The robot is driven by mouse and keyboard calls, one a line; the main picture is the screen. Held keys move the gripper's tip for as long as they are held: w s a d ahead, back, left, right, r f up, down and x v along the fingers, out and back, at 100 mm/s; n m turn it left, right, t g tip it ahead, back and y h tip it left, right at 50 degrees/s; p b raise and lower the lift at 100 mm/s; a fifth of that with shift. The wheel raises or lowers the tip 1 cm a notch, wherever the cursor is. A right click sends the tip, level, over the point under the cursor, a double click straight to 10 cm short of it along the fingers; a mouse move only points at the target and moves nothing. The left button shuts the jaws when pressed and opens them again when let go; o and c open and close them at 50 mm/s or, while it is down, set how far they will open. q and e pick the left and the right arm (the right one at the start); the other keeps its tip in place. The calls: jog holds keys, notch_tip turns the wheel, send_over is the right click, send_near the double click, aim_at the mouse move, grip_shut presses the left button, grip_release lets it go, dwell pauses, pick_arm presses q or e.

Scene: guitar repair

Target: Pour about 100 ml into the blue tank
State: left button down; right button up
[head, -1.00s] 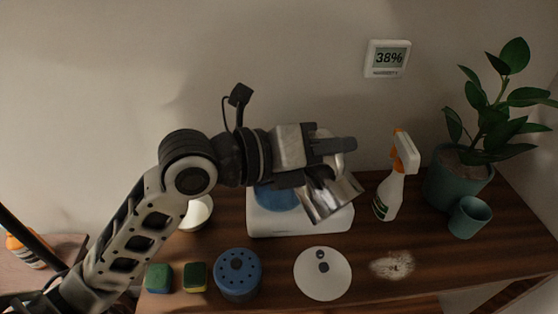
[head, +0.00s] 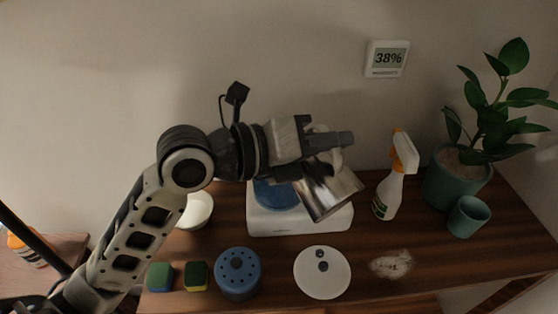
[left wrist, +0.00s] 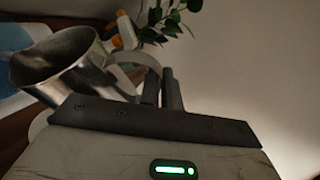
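A steel pitcher (head: 328,188) hangs tilted above the white base (head: 330,222). My left gripper (head: 328,145) is shut on its pale handle. In the left wrist view the pitcher (left wrist: 75,65) has its dark mouth toward the left, and the handle (left wrist: 128,62) sits at the gripper's fingers (left wrist: 160,88). The blue tank (head: 274,194) stands on the base, partly hidden behind the gripper and pitcher. Its blue also shows in the left wrist view (left wrist: 14,38). I cannot see any stream or the liquid level. My right gripper is not in view.
A blue perforated lid (head: 238,268), a white disc (head: 322,285), two sponges (head: 160,277) and a pale powdery patch (head: 391,264) lie in front. A white bowl (head: 197,211) stands left. A spray bottle (head: 390,195), cup (head: 468,217) and potted plant (head: 455,185) stand right.

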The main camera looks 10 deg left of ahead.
aim_at(346, 185)
pick_arm(q)
jog(key=f+m, duration=0.1)
jog(key=s+d+f+b, duration=0.1)
jog(key=d+f+m+y+b, duration=0.1)
jog(key=shift+s+f+m, duration=0.1)
jog(key=shift+s+m, duration=0.2)
jog(key=shift+s, duration=0.05)
jog(key=shift+s+d, duration=0.1)
jog(key=shift+d, duration=0.05)
jog(key=shift+s+d+m+t+y+p, duration=0.2)
jog(key=shift+d+m+t+y+p, duration=0.1)
jog(key=shift+m+p, duration=0.35)
jog(key=shift+s+f+b, duration=0.1)
jog(key=shift+f+b, duration=0.2)
jog(key=shift+f, duration=0.1)
jog(key=shift+d, duration=0.1)
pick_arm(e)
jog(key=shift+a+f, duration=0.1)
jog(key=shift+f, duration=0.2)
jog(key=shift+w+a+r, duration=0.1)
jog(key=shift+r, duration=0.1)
pick_arm(q)
jog(key=shift+f+m, duration=0.1)
jog(key=shift+m, duration=0.15)
